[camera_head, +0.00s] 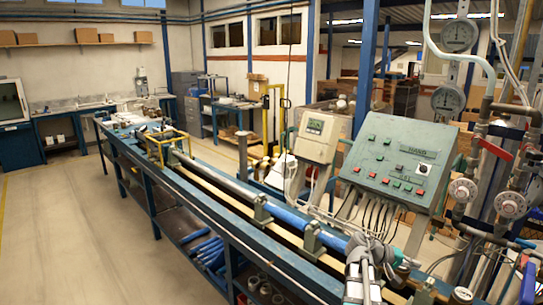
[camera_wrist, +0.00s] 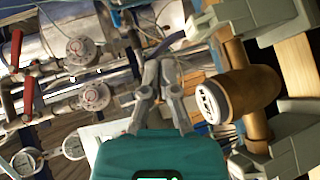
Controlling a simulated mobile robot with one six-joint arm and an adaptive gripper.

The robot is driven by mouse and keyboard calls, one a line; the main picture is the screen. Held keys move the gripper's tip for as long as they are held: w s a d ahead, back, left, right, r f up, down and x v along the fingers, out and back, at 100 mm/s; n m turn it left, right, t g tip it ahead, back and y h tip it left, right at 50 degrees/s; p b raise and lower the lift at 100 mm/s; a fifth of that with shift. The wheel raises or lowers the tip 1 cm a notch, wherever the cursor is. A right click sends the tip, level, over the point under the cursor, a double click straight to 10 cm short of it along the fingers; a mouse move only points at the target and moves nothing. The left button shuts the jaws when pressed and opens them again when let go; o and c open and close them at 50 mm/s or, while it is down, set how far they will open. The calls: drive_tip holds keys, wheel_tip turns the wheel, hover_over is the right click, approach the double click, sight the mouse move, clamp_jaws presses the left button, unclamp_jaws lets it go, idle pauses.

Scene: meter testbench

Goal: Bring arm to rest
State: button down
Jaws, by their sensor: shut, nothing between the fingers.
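My gripper (camera_wrist: 158,62) shows in the wrist view, with its grey fingers together and nothing between them. Its teal body (camera_wrist: 160,155) fills the bottom middle of that view. A brass-coloured meter body (camera_wrist: 250,92) with a pale round face is to the right of the fingers, apart from them in the picture. In the head view, part of my grey arm shows at the bottom, over the near end of the bench. I cannot make out the fingertips there.
The long blue bench (camera_head: 215,210) carries a blue pipe (camera_head: 298,218) on supports. A green control panel (camera_head: 395,165) stands behind its near end. Valves (camera_head: 463,190) with red handles and gauges (camera_head: 459,36) are at the right. The floor (camera_head: 75,230) at left is clear.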

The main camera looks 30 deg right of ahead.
drive_tip(key=w+a+f+n+t+y, duration=0.25)
drive_tip(key=w+a+f, duration=0.35)
drive_tip(key=a, duration=0.6)
drive_tip(key=w+a+f+n+t+y, duration=0.1)
drive_tip(key=w+a+f+t+y, duration=0.25)
drive_tip(key=w+a, duration=0.65)
drive_tip(key=a+f+n+y, duration=0.1)
drive_tip(key=a+y, duration=0.2)
drive_tip(key=a, duration=1.2)
drive_tip(key=s+a+f+n+t+y, duration=0.1)
drive_tip(key=a+f+n+y, duration=0.1)
drive_tip(key=a, duration=1.3)
drive_tip(key=shift+s+a+y, duration=0.15)
drive_tip(key=shift+s+y, duration=0.05)
drive_tip(key=shift+y, duration=0.4)
drive_tip(key=shift+r, duration=0.15)
wheel_tip(320, 180, up, 10)
drive_tip(key=p, duration=1)
drive_tip(key=shift+r+p, duration=0.25)
drive_tip(key=shift+p, duration=0.1)
